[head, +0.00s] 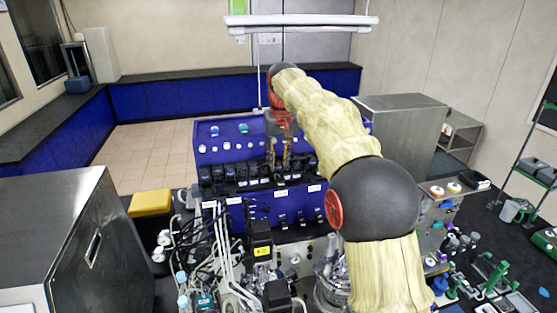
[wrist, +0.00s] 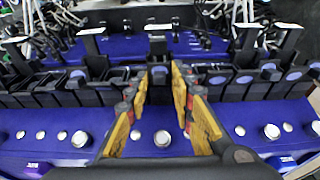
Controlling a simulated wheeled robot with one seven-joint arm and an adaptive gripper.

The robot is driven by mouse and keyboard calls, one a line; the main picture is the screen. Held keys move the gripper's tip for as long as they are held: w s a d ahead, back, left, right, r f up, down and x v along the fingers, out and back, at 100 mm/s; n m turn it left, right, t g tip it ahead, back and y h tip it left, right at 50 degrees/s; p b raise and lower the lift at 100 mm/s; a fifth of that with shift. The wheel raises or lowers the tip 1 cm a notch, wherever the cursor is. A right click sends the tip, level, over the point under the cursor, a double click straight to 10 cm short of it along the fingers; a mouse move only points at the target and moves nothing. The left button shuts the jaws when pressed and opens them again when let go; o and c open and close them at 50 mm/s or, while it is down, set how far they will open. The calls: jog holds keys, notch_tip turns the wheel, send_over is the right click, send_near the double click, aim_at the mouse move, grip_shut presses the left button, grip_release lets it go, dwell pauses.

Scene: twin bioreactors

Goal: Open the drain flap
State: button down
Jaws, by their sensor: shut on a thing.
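My gripper (head: 279,163) reaches down over the blue bioreactor bench, above its row of black units. In the wrist view its two yellow fingers (wrist: 162,72) are closed in on both sides of a black flap-like part (wrist: 158,79) with a pale disc on it. This part sits in the middle of the row of similar black parts. I cannot tell for sure that it is the drain flap, and the contact is partly hidden by the fingertips. In the head view the part is too small to make out.
The blue panel (head: 225,128) with several white knobs lies behind the row, and knobs also show below my fingers in the wrist view (wrist: 162,138). Tubes and cables (head: 215,250) crowd the near left. A steel cabinet (head: 400,125) stands at right. Tiled floor (head: 150,150) is open at back left.

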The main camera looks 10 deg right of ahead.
jog(key=c, duration=1.8)
grip_release()
jog(key=shift+c, duration=0.2)
jog(key=v, duration=1.2)
